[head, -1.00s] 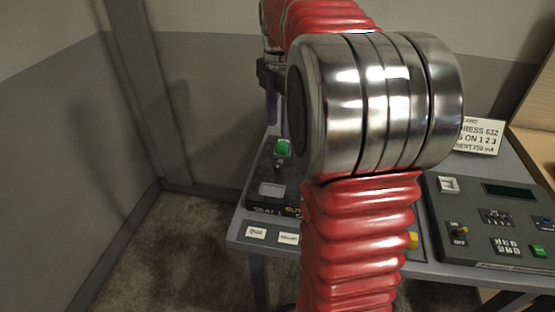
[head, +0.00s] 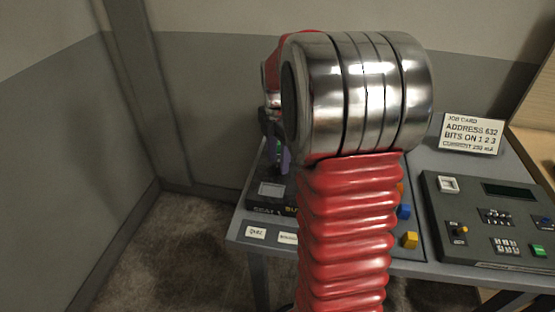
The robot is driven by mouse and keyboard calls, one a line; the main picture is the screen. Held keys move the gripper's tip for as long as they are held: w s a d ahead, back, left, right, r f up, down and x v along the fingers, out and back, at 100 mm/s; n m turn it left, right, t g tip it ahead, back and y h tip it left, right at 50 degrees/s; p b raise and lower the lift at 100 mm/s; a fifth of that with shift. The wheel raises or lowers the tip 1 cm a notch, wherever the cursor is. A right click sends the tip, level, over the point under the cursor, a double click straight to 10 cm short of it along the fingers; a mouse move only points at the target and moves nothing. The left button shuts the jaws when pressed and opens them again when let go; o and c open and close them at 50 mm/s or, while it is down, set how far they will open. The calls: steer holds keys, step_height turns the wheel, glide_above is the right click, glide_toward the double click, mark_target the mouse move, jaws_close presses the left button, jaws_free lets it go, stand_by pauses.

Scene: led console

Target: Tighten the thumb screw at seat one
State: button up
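The seat one unit (head: 262,207) is a dark block with a "SEAT 1" label on its front edge, at the left end of the grey table. A pale square plate (head: 271,189) lies on its top. My gripper (head: 280,158) is partly visible behind my arm, with a purple finger pointing down over the back part of seat one. My arm hides most of it, so I cannot tell whether its fingers are open or shut. I cannot make out the thumb screw; the area around the finger is covered.
A control console (head: 480,255) with switches, keypad and display stands on the right of the table. A job card (head: 471,133) stands behind it. A blue block (head: 404,212) and a yellow block (head: 410,240) sit right of my arm. Walls close in at left and back.

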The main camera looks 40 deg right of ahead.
steer(key=shift+f, duration=0.2)
jaws_close()
steer(key=shift+a, duration=0.15)
stand_by(0.4)
